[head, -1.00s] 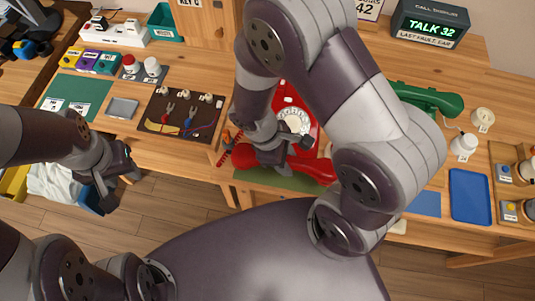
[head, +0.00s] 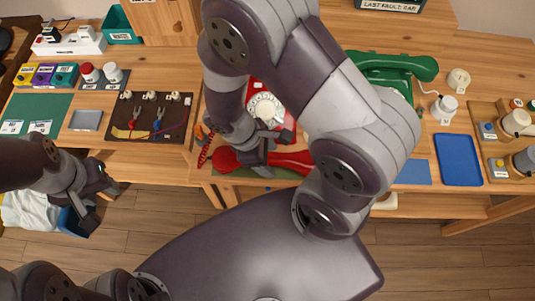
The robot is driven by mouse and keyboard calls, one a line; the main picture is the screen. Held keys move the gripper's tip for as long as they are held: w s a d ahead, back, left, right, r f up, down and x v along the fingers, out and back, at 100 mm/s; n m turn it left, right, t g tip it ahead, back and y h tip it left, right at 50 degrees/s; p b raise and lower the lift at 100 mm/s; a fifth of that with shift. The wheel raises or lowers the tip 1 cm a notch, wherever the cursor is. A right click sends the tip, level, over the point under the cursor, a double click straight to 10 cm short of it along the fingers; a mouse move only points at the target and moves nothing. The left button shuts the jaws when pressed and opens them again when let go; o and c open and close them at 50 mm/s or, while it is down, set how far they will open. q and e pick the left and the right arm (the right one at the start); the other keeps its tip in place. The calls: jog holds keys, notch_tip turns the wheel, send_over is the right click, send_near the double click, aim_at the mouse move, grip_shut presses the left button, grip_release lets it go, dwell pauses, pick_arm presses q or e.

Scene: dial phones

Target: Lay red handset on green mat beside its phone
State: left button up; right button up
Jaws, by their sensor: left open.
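The red handset (head: 292,163) lies lengthwise near the table's front edge, over the green mat (head: 229,173). Most of the mat is hidden under the handset and my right arm. The red phone (head: 284,101) with its white dial stands just behind, partly covered by my arm. My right gripper (head: 268,157) is at the handset's middle, with its fingers to either side of the handle; whether they press on it is unclear. My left gripper (head: 100,203) is open and empty, in front of the table's left part.
A green phone (head: 392,68) stands behind and to the right. A blue tray (head: 458,160) lies at the right. A dark board with pliers (head: 172,117) lies left of the red phone. A coiled red cord (head: 204,150) hangs by the handset's left end.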

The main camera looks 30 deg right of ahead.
jog(key=p+v, duration=0.2)
jog(key=v, duration=1)
jog(key=w+d+r+m+t+y, duration=0.1)
jog(key=w+d+m+t+y, duration=0.1)
jog(key=m, duration=0.9)
jog(key=d+t+y, duration=0.1)
jog(key=d+y, duration=0.1)
jog(key=d, duration=0.1)
jog(key=shift+w+d+r+t, duration=0.4)
